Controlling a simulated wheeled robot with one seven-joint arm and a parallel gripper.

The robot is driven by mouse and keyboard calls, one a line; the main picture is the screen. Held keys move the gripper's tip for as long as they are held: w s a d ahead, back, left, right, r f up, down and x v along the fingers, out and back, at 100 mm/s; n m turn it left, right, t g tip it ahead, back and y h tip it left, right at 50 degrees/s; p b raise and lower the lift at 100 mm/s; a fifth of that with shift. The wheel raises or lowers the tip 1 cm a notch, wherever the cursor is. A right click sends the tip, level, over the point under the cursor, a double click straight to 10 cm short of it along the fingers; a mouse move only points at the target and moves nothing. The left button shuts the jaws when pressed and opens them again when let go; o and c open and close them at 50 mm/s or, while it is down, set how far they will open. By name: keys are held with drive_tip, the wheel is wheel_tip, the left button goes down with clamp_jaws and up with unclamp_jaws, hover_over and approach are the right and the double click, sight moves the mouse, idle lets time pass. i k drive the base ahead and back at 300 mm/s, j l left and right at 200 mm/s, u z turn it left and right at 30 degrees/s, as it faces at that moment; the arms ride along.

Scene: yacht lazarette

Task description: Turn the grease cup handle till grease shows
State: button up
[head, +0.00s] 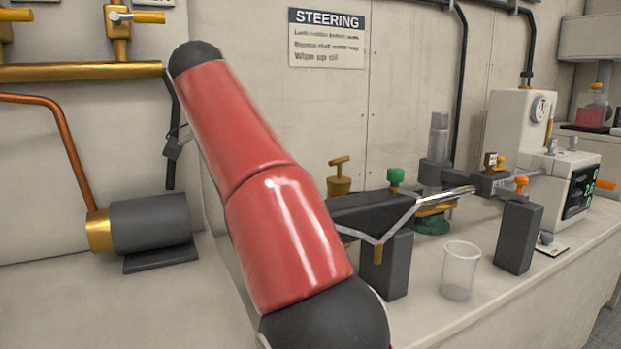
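A brass cup with a T-shaped handle (340,178), which looks like the grease cup, stands upright behind a dark bar on the bench. The dark bar hides its lower part. No grease can be made out on it from here. My red and black arm (280,230) fills the middle of the head view, left of the cup and nearer the camera. My gripper cannot be picked out; the arm may hide it.
A clear empty cup (461,270) stands on the bench between two dark posts (518,238). A green knob (395,177) sits right of the brass cup. A gauge unit (523,118) stands at the right. A grey cylinder (150,222) lies at left, by a copper pipe (70,145).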

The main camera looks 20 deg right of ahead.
sight(339, 162)
drive_tip(key=k+j, duration=0.2)
drive_tip(key=j, duration=0.15)
drive_tip(key=k+j, duration=0.15)
drive_tip(key=j, duration=0.2)
drive_tip(key=k+j, duration=0.2)
drive_tip(key=j, duration=0.15)
drive_tip(key=k+j, duration=0.15)
drive_tip(key=j, duration=0.2)
drive_tip(key=k+j, duration=0.2)
drive_tip(key=j, duration=0.15)
